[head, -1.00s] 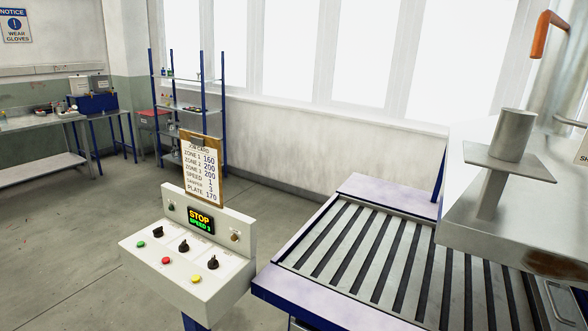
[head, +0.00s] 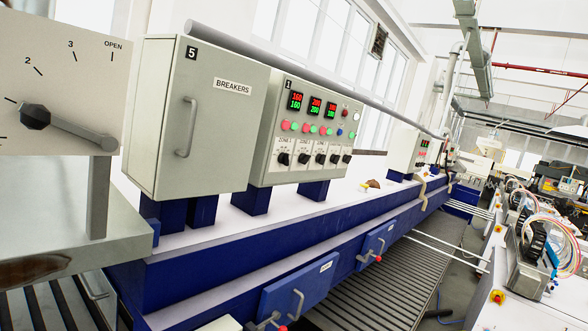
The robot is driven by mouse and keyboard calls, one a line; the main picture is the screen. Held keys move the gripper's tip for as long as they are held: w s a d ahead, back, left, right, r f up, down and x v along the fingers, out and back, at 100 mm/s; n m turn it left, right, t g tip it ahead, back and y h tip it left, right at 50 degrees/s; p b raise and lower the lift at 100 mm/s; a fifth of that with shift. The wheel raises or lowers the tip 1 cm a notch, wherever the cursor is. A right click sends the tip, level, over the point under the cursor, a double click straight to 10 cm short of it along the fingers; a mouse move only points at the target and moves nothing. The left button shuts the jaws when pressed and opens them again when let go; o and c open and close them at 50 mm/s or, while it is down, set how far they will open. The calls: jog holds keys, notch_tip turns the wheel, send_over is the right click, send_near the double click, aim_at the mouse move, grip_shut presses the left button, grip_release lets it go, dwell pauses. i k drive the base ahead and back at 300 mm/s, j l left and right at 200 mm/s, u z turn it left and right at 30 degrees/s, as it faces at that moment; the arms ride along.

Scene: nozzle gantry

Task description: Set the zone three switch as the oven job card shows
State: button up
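The oven control panel (head: 313,125), marked 1, stands right of the breakers cabinet. Its lower row has several black rotary switches on white plates; the first plate reads ZONE 1. The third from the left (head: 320,159) appears to be the zone three switch, but its label and pointer are too small to read. Above are three displays; the first (head: 296,101) shows 160 over 160, the second (head: 315,107) about 200 over 200. The third display (head: 331,112) is unclear. The job card is out of view now. My gripper is not in view.
The grey breakers cabinet (head: 196,115) with a handle is in front of the panel's left side. A dial plate (head: 62,85) with a lever is nearer at left. A blue-framed bench runs below. The aisle's right side holds machines and hoses (head: 525,230).

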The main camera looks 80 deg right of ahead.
aim_at(321, 159)
jog(key=k+l+z, duration=0.1)
jog(key=l+z, duration=0.3)
jog(key=l, duration=0.4)
jog(key=l+z, duration=0.4)
jog(key=l, duration=1.05)
jog(key=i+l+z, duration=0.1)
jog(key=l, duration=0.55)
jog(key=i+l, duration=0.15)
jog(key=l, duration=0.5)
jog(key=i+l, duration=0.1)
jog(key=l, duration=0.6)
jog(key=k+z, duration=0.05)
